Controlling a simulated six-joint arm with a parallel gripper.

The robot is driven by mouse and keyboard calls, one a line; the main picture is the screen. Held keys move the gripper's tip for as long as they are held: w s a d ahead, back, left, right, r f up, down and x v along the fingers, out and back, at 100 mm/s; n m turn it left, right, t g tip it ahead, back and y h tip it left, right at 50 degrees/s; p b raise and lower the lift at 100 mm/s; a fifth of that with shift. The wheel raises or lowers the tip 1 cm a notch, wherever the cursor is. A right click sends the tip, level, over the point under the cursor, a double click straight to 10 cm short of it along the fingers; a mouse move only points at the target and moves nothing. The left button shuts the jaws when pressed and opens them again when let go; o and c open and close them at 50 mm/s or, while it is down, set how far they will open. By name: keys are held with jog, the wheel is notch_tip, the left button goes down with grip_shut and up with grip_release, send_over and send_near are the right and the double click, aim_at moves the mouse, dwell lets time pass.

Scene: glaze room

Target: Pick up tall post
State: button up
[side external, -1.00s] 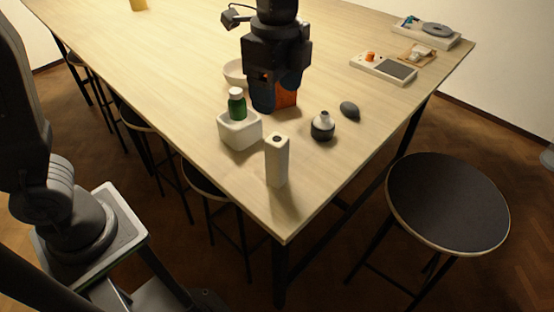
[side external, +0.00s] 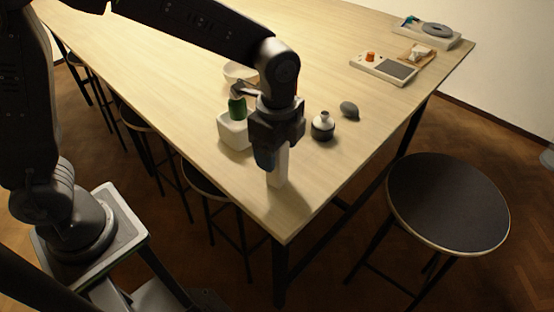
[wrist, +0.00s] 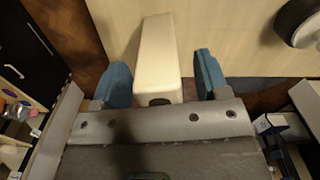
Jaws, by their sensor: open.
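The tall post (side external: 279,172) is a pale, square-sided block with a dark hole in its top. It stands upright near the table's front corner. In the wrist view the post (wrist: 159,58) lies between the two blue fingertips, with a gap on each side. My gripper (side external: 272,157) is open, pointing down around the upper part of the post, and hides its top in the side view. In the wrist view my gripper (wrist: 163,80) shows both fingers apart, one on each side of the post.
A white square pot (side external: 233,132) with a green bottle (side external: 237,107) stands just left of my gripper. A dark-and-white round bottle (side external: 322,127) and a grey stone (side external: 349,109) lie to the right. A bowl (side external: 237,73) is behind. The table edge (side external: 285,240) is close in front.

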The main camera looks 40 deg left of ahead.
jog(key=shift+f, duration=0.5)
jog(key=c, duration=1)
jog(key=shift+c, duration=0.6)
jog(key=shift+r, duration=0.15)
